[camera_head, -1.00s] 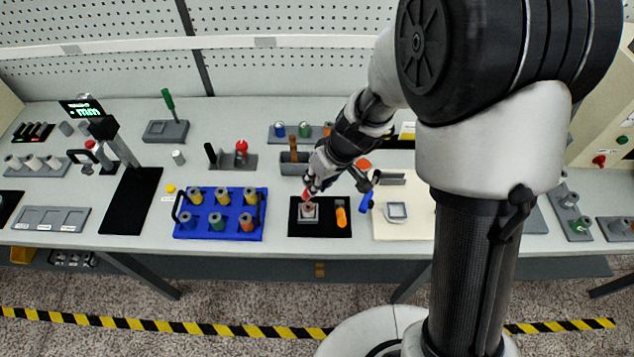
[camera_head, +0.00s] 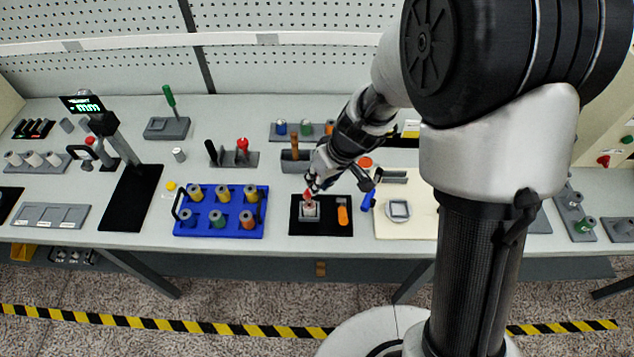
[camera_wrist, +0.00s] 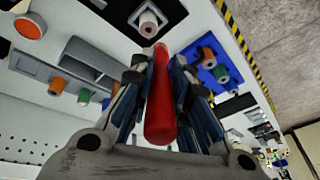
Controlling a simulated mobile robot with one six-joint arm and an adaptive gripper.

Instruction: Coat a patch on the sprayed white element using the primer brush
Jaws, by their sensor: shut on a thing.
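My gripper (camera_head: 312,186) is over the black mat near the front edge of the table. In the wrist view, its fingers (camera_wrist: 160,75) are shut on a red handle (camera_wrist: 160,105), which I take to be the primer brush. The brush points away from the wrist, toward the white element (camera_wrist: 148,27), a small pale cylinder in a square grey holder (camera_head: 310,213) on the mat. The brush end overlaps the element's edge in the wrist view. The bristles are hidden, so I cannot tell whether they touch it or whether a coated patch is there.
An orange object (camera_head: 343,215) lies on the mat right of the holder. A blue tray (camera_head: 180,228) with several spools stands to the left, and a cream board (camera_head: 385,228) to the right. A grey holder with a brown upright handle (camera_head: 295,145) is behind the mat.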

